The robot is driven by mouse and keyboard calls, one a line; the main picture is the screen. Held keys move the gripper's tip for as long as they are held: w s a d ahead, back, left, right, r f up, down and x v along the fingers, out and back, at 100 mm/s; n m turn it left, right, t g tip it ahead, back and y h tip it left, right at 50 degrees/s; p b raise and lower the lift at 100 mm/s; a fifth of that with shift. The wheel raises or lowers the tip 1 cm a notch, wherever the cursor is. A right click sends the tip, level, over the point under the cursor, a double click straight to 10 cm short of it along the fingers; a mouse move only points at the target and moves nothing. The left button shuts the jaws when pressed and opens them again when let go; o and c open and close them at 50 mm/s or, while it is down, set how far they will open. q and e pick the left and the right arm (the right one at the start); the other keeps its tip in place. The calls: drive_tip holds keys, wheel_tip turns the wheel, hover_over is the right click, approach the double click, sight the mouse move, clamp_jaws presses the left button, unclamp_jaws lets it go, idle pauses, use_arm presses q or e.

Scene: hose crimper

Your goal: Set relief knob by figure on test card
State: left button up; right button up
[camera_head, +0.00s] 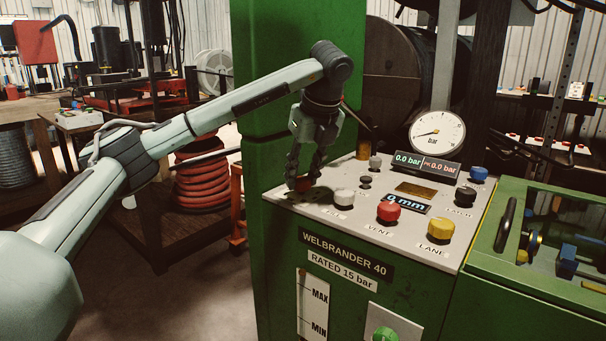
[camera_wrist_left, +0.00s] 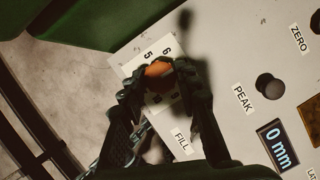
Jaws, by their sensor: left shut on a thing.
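The orange-red relief knob (camera_wrist_left: 158,69) sits on a white scale plate (camera_wrist_left: 139,62) at the left end of the grey control panel. The figures 5 and 6 can be read on the plate; its other figures are partly hidden by the fingers. My left gripper (camera_head: 300,180) reaches down from above and is shut on this knob, a finger on either side. In the head view the knob (camera_head: 303,184) is mostly covered by the fingers. I cannot make out a test card. My right gripper is not in view.
The panel carries white (camera_head: 344,197), red (camera_head: 389,210), yellow (camera_head: 440,230), black (camera_head: 466,195) and blue (camera_head: 478,174) knobs. A round bar gauge (camera_head: 437,134) stands behind displays (camera_head: 427,164) showing 0.0 bar. A lidded green housing (camera_head: 540,265) adjoins at right.

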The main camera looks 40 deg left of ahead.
use_arm(q)
drive_tip(key=o, duration=1.1)
drive_tip(key=shift+o, duration=0.2)
drive_tip(key=v, duration=1.2)
